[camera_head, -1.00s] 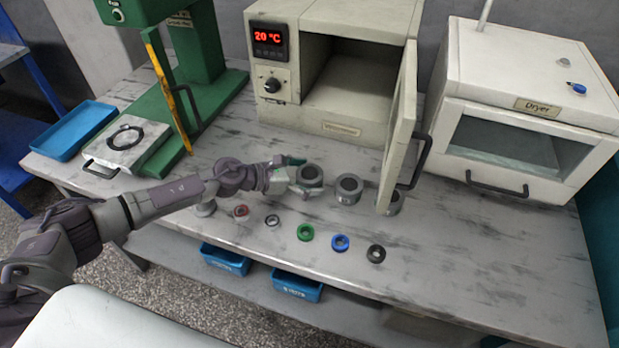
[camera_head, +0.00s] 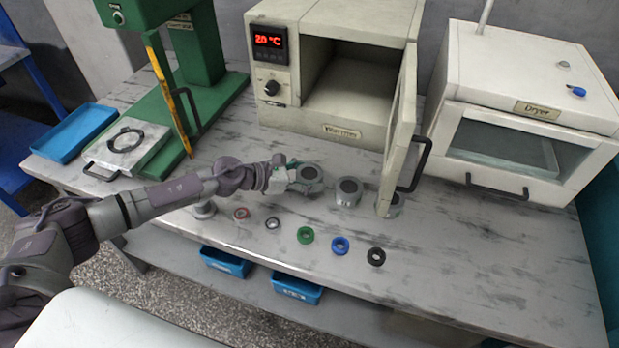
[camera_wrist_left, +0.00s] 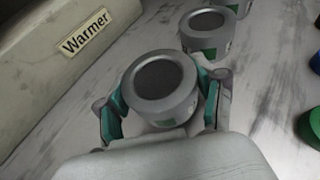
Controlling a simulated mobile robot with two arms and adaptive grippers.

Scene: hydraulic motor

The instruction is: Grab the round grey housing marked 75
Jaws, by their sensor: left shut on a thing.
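A round grey housing (camera_head: 310,174) stands on the table in front of the warmer, the leftmost of a row of similar housings. My left gripper (camera_head: 296,176) reaches it from the left and is shut on it. In the left wrist view the teal fingers lie on both sides of the housing (camera_wrist_left: 160,84). No number can be read on it; its side is partly hidden by the fingers. A second grey housing (camera_head: 347,191) stands to its right, and a third (camera_head: 391,204) is partly behind the warmer's door. My right gripper is not in view.
The warmer (camera_head: 340,131) has its door (camera_head: 401,130) open toward the row. The dryer (camera_head: 530,120) stands at the right, the green press (camera_head: 200,60) at the back left. Several small rings, such as the green one (camera_head: 305,235), lie in front. The table's front right is clear.

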